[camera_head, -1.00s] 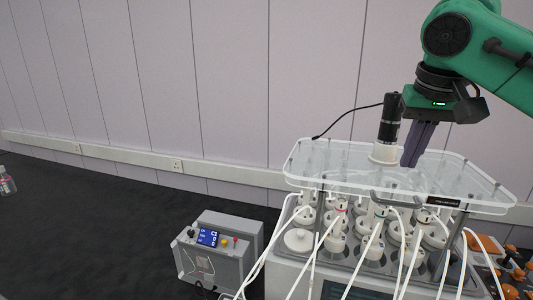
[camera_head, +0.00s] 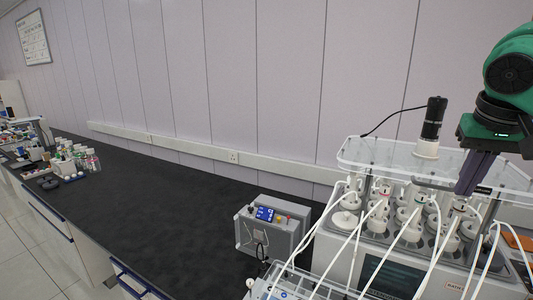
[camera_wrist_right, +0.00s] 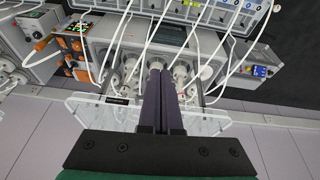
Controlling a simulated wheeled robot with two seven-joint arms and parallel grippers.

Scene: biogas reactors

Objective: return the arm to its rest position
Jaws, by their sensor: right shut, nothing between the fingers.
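My right gripper (camera_head: 470,190) hangs from the green arm at the right of the head view, pointing down, its dark fingers shut together and empty. It is over the front part of the clear top plate (camera_head: 375,150) of the biogas reactor unit (camera_head: 340,250). In the right wrist view the shut fingers (camera_wrist_right: 160,75) reach out over the same plate (camera_wrist_right: 215,122) toward the white-capped bottles; I cannot tell the exact gap. A black cylindrical motor (camera_head: 432,118) stands upright on the plate, left of the gripper. My left gripper is not in view.
A grey control box (camera_head: 270,228) with a blue display stands left of the reactor unit. White tubes (camera_head: 345,238) loop in front of the bottles. The black bench (camera_head: 160,200) is clear in the middle; several bottles (camera_head: 80,160) stand at its far left.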

